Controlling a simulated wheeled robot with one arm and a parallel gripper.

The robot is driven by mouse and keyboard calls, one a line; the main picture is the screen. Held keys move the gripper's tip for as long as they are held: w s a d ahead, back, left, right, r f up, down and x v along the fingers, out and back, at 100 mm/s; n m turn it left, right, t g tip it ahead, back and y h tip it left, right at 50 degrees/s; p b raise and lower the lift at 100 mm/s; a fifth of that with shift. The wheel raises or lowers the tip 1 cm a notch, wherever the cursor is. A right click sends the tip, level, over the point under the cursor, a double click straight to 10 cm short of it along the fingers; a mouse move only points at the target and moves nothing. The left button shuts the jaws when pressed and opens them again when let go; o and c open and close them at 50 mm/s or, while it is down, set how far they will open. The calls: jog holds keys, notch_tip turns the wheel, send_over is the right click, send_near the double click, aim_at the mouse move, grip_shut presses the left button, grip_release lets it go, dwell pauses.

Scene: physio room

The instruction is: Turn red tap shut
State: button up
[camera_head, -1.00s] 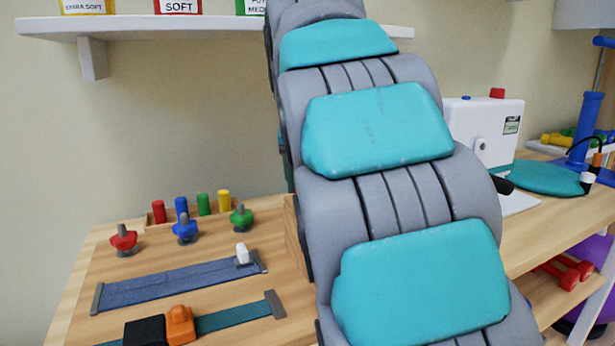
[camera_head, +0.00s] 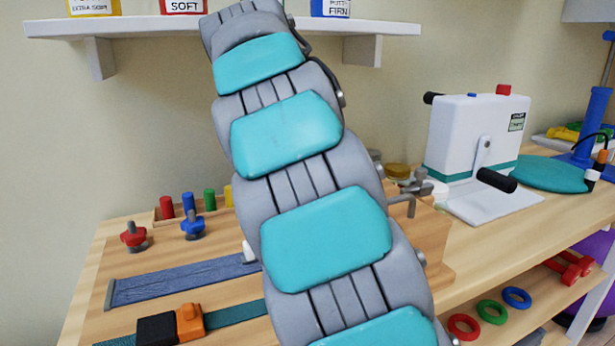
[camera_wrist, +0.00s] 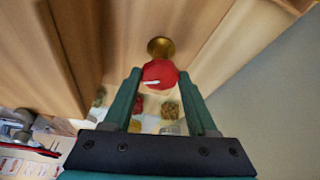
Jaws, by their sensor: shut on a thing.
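In the wrist view a round red tap (camera_wrist: 160,72) with a short white mark sits in front of a brass base (camera_wrist: 161,46) on a wooden surface. My gripper (camera_wrist: 159,78) has its two dark green fingers on either side of the red tap and is shut on it. In the head view my grey and teal arm covers the middle, and neither my gripper nor this tap can be made out. A red knob with a grey stem (camera_head: 134,236) stands on the bench at left, apart from my arm.
A blue knob (camera_head: 193,225), colored pegs (camera_head: 188,202) and a blue strap (camera_head: 180,281) lie left of my arm. A white machine with black handles (camera_head: 466,135) stands to the right. Colored rings (camera_head: 491,311) lie on the lower shelf. A wall shelf (camera_head: 240,26) runs above.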

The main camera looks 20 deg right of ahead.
jog(key=shift+m, duration=0.5)
jog(key=o, duration=1.4)
jog(key=shift+c, duration=0.2)
